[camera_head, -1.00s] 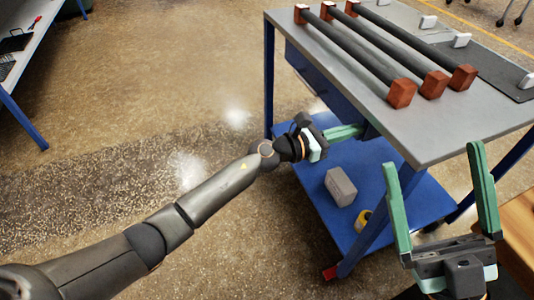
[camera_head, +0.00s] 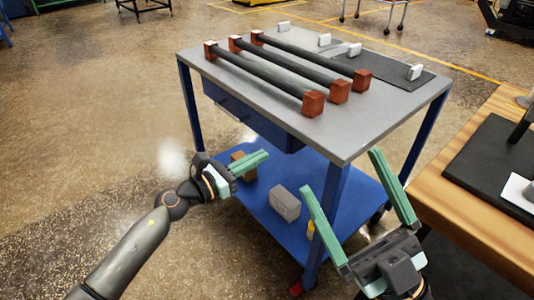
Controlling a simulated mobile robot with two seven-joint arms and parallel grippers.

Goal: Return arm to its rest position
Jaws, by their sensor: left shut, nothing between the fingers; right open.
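My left gripper (camera_head: 249,164) is at the lower middle left, beside the cart's near left side and below the level of its top. Its green fingers are together with nothing between them. My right gripper (camera_head: 340,174) is at the lower right, in front of the cart's near right corner. Its two green fingers are spread wide and empty. Its fingers overlap part of the cart's lower shelf and a leg in the picture.
A cart (camera_head: 372,122) bears three dark bars (camera_head: 262,76) with reddish end blocks, and a dark mat (camera_head: 391,69) with white blocks. Its blue lower shelf (camera_head: 262,211) holds a grey box (camera_head: 285,203). A wooden table (camera_head: 456,205) stands at right. Floor at left is clear.

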